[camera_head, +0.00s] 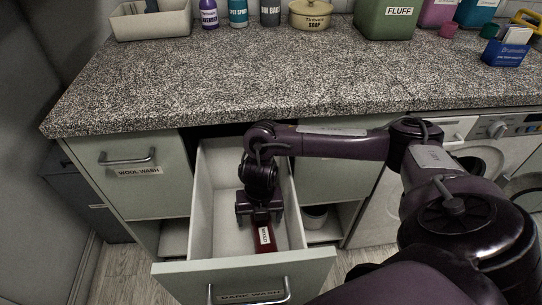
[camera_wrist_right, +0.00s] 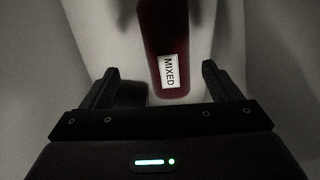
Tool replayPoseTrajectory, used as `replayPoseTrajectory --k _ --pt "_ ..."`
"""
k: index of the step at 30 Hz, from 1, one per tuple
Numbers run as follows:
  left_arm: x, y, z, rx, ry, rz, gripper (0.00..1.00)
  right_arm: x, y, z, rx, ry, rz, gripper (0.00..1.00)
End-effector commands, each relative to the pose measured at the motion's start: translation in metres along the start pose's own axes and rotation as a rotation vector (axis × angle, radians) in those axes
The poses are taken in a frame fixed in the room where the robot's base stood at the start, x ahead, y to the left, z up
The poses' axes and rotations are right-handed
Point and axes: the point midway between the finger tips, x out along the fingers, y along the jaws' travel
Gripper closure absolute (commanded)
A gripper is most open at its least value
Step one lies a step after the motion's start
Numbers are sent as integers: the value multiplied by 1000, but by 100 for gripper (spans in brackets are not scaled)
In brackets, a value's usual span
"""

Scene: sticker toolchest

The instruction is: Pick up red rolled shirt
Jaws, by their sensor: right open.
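The red rolled shirt (camera_head: 264,235) lies on the floor of the open drawer (camera_head: 205,200). It is a dark red roll with a white label reading MIXED. My right gripper (camera_head: 259,218) is down inside the drawer at the shirt's far end, jaws apart. In the right wrist view, the shirt (camera_wrist_right: 176,50) runs up from between the open fingers of the right gripper (camera_wrist_right: 162,85). A gap shows on both sides of it. My left gripper is not in view.
The drawer front (camera_head: 245,272) carries a handle and a label reading DARK WASH. A closed WOOL WASH drawer (camera_head: 128,172) is at left. The speckled countertop (camera_head: 260,85) lies above, with bottles and containers along its back. A washing machine (camera_head: 465,150) stands at right.

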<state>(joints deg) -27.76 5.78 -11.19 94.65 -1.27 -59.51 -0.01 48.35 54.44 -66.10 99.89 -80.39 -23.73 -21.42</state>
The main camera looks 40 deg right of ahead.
Motion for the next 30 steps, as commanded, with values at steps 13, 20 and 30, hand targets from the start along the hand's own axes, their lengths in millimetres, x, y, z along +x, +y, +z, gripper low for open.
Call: replayPoseTrajectory --k 13,20,30 --pt "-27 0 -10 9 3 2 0 24 -9 -2 -55 1 -34 16" --pt "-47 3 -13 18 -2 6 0 55 -8 -4 -54 2 -34 16" --pt "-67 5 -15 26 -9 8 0 75 -9 -4 -54 0 -32 16"
